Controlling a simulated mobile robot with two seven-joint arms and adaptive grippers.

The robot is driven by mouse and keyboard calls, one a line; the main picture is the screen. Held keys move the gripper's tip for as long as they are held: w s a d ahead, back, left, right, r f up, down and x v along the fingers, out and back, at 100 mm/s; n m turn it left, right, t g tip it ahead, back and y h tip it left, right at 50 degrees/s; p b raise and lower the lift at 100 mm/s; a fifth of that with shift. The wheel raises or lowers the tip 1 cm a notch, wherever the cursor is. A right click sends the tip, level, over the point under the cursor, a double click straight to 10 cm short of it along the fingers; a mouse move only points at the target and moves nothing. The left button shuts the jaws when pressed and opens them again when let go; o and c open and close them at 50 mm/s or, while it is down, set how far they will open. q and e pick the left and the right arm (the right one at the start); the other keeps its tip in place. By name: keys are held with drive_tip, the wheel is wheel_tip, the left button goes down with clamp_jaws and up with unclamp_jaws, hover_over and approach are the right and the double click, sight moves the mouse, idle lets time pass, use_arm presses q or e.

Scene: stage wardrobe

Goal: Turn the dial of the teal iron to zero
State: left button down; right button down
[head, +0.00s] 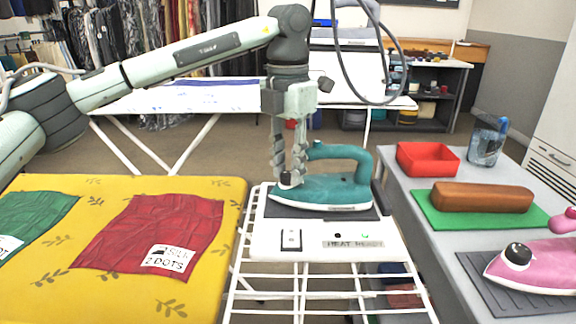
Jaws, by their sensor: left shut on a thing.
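The teal iron (326,188) sits on a dark rest on the white stand (275,230), nose to the left and handle to the right. Its dial (285,180) is a small dark knob near the nose, mostly hidden by my fingers. My left gripper (288,177) points straight down and is shut on this dial. The dial's mark and setting cannot be read here. My right gripper is not in view.
A yellow ironing board (225,205) with red and green cloths lies left. On the grey table at right are a pink iron (545,264), a brown roll (482,197) on a green mat, a red tray (427,159) and a jug (487,142). A "HEAT READY" panel (353,244) fronts the stand.

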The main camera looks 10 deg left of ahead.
sight(288, 174)
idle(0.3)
use_arm(q)
drive_tip(key=c, duration=1.2)
unclamp_jaws()
wheel_tip(288, 174, up, 12)
drive_tip(key=shift+r, duration=0.1)
